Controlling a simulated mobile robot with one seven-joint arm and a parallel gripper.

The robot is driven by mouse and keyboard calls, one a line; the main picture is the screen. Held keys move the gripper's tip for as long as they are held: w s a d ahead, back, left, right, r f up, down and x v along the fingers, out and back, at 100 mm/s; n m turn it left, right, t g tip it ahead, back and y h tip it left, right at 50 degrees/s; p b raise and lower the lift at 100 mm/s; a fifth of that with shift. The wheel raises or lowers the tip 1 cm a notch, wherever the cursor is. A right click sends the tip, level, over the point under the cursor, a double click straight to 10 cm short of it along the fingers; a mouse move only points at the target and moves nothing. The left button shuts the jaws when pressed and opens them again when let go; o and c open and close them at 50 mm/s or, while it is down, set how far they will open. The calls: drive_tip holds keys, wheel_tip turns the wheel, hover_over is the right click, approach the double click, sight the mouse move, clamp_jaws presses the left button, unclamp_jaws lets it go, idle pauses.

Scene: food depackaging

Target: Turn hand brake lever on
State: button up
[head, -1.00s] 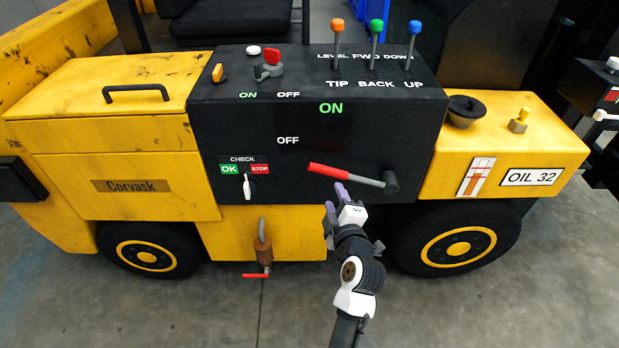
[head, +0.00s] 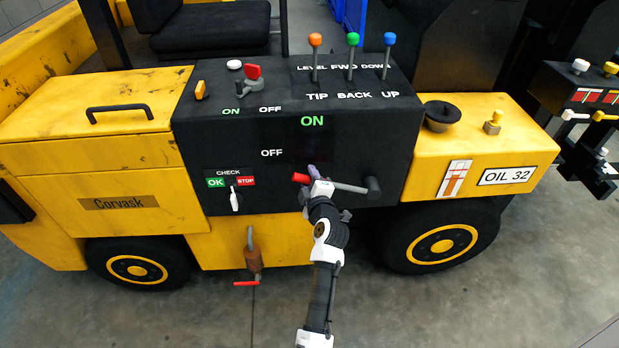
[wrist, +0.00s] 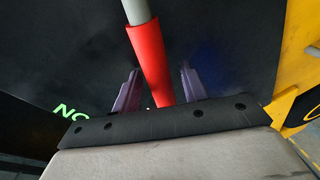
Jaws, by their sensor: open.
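The hand brake lever is a grey rod with a red grip (head: 300,178), on the black front panel in the head view. It runs from a dark pivot at the right, slanting slightly up to the left, below the OFF label. My gripper (head: 313,176) is at the red grip and hides part of it. In the wrist view the red grip (wrist: 149,60) runs down between the two purple fingers of my gripper (wrist: 160,88). The fingers are open, with a gap on each side of the grip. The green ON label (head: 312,121) is above the lever.
A white check switch (head: 235,199) is left of the lever. A brown valve with a red handle (head: 253,262) hangs below. Open floor lies in front.

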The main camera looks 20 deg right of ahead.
drive_tip(key=shift+w, duration=0.1)
clamp_jaws()
idle(0.3)
drive_tip(key=shift+d+r+m+b, duration=0.4)
drive_tip(key=shift+r+m+b, duration=0.1)
drive_tip(key=shift+r+b, duration=0.25)
drive_tip(key=d+r+m+b, duration=0.1)
drive_tip(key=d+r, duration=0.1)
drive_tip(key=s+d+r+m+t+b, duration=0.1)
drive_tip(key=d+r+m+b, duration=0.1)
drive_tip(key=r, duration=0.1)
drive_tip(key=s+d+r+m+b, duration=0.1)
drive_tip(key=d+r+m, duration=0.1)
drive_tip(key=r, duration=0.1)
drive_tip(key=shift+s+d+r+t+y+b, duration=0.1)
drive_tip(key=shift+d+t+y+b, duration=0.2)
drive_tip(key=shift+d+t+y, duration=0.1)
drive_tip(key=shift+s+d+r+m+b, duration=0.2)
drive_tip(key=shift+d+r+m+b, duration=0.1)
drive_tip(key=shift+d+r+m, duration=0.3)
unclamp_jaws()
drive_tip(key=shift+d+f, duration=0.1)
